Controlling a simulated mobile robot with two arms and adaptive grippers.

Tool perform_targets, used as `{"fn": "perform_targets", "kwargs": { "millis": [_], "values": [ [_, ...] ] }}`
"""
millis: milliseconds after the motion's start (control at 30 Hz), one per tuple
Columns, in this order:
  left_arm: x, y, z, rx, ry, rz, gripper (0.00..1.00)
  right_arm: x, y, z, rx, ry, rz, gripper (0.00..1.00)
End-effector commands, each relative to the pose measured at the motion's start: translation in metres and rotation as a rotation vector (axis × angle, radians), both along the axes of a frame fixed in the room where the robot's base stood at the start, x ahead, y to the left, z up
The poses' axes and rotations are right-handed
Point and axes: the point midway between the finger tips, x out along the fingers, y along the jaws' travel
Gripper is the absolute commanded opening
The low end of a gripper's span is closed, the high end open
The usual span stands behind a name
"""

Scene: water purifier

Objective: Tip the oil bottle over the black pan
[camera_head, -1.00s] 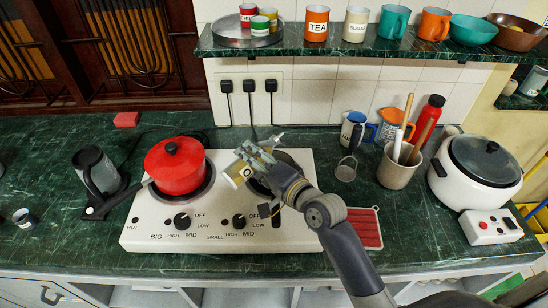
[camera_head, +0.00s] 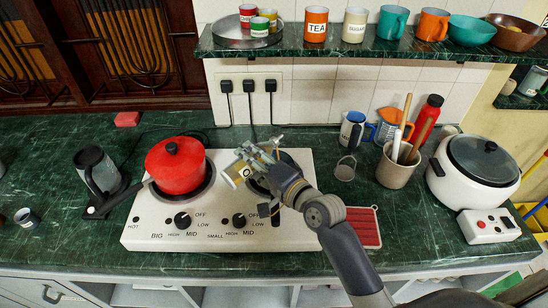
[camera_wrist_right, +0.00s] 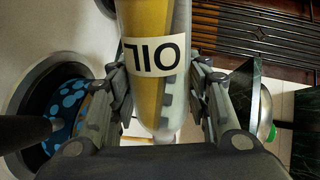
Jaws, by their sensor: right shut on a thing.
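My right gripper (camera_head: 262,162) is shut on the oil bottle (camera_head: 238,173) above the white cooker. In the right wrist view, the bottle (camera_wrist_right: 150,75) is yellow with a white OIL label and lies between both fingers. It looks tilted in the head view. The black pan (camera_head: 292,160) is on the cooker's right burner, mostly hidden behind my gripper and wrist. I cannot see any oil flowing. My left gripper is not in view.
A red lidded pot (camera_head: 175,166) stands on the left burner of the white cooker (camera_head: 150,235). A grey kettle (camera_head: 98,172) is further left. Right of the cooker are a small metal cup (camera_head: 346,168), a utensil holder (camera_head: 396,170) and a white rice cooker (camera_head: 475,170).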

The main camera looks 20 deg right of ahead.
Motion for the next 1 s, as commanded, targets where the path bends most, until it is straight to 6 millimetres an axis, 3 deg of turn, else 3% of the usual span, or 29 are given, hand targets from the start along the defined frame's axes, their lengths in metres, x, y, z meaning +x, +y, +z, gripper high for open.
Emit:
{"fn": "perform_targets", "kwargs": {
  "millis": [1000],
  "values": [
    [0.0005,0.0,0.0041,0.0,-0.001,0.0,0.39,0.0002,0.0,0.0006,0.041,0.016,0.0,0.1]
  ]
}}
